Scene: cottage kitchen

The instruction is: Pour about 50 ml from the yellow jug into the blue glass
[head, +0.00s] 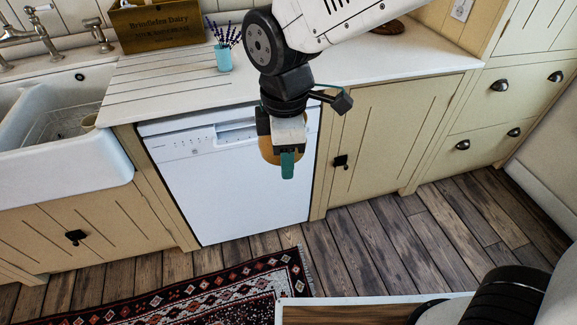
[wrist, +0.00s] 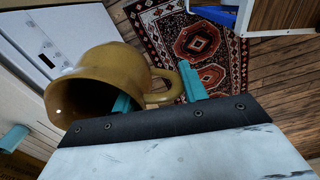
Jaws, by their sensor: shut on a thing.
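The yellow jug (wrist: 98,72) fills the left of the wrist view, its open mouth facing the lower left of the picture. Its handle (wrist: 160,97) lies between the teal fingers of my gripper (wrist: 158,88), which is shut on it. In the head view, my gripper (head: 287,162) hangs in front of the white dishwasher, below counter height. Only part of the jug (head: 267,151) shows behind it. I cannot see what is inside the jug. I cannot make out a blue glass for certain in either view.
A turquoise vase with lavender (head: 223,58) stands on the counter (head: 170,84) near a wooden crate (head: 158,28). The white sink (head: 62,165) is at left. A wooden surface with a white edge (head: 345,312) is at the bottom. A patterned rug (head: 215,293) lies on the floor.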

